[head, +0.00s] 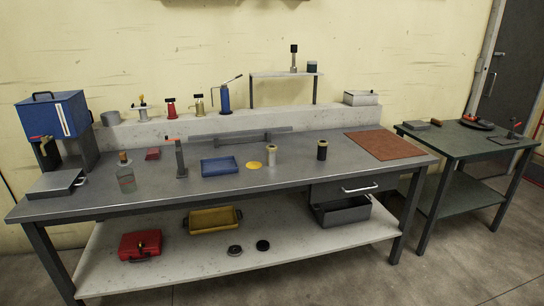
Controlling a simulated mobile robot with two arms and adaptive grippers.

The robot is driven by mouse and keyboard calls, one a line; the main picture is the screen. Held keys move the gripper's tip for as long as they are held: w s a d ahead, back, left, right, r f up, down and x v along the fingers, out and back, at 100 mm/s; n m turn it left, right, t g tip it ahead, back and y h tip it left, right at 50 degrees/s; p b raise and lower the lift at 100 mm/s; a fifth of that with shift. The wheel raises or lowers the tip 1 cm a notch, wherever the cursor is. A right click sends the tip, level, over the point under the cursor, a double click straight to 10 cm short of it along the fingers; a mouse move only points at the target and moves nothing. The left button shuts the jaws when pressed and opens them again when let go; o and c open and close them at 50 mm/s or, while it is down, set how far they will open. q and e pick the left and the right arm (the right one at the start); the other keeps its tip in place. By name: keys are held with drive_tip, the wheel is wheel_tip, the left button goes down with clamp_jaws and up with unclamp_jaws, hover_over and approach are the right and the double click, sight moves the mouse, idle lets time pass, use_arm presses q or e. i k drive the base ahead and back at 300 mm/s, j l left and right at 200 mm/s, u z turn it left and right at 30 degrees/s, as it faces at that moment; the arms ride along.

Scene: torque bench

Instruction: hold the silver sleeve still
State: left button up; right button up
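A short pale, silvery cylinder (271,156) with a tan top stands upright on the grey workbench (340,166), right of centre; it looks like the silver sleeve, though it is small here. A similar black cylinder (322,152) stands upright to its right, apart from it. Neither of my grippers is in the head view, and nothing is touching the silvery cylinder.
A yellow disc (254,165) and blue tray (219,166) lie left of the silvery cylinder. A clamp-like post (181,160) stands farther left. A brown mat (385,145) lies at the right. The bench front near the silvery cylinder is clear.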

sight(271, 156)
drive_tip(key=i+j, duration=0.1)
drive_tip(key=i, duration=0.8)
